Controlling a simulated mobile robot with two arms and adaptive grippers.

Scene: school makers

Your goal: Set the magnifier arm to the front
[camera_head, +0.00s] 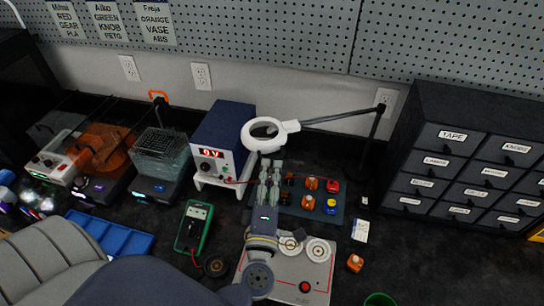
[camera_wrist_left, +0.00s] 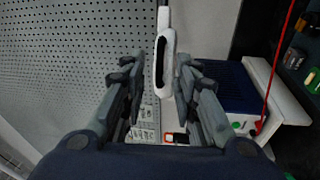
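The magnifier has a white ring-shaped head (camera_head: 251,143) on a thin black arm (camera_head: 338,117). The arm runs right to a dark upright post (camera_head: 373,142) near the wall. The head hangs beside the power supply, above the bench. My left gripper (camera_head: 270,168) is just below the head in the head view, fingers pointing to the wall. In the left wrist view, the white magnifier head (camera_wrist_left: 170,45) shows nearly edge-on between the two spread fingers of my left gripper (camera_wrist_left: 160,75), with gaps on both sides. My right gripper is not in view.
A blue-white power supply (camera_head: 220,145) stands left of the magnifier. Black labelled drawers (camera_head: 465,155) stand at the right. A green multimeter (camera_head: 194,228), a blue tray (camera_head: 110,236) and a pad with several coloured parts (camera_head: 338,213) lie on the bench. Dark bench right of the pad is partly clear.

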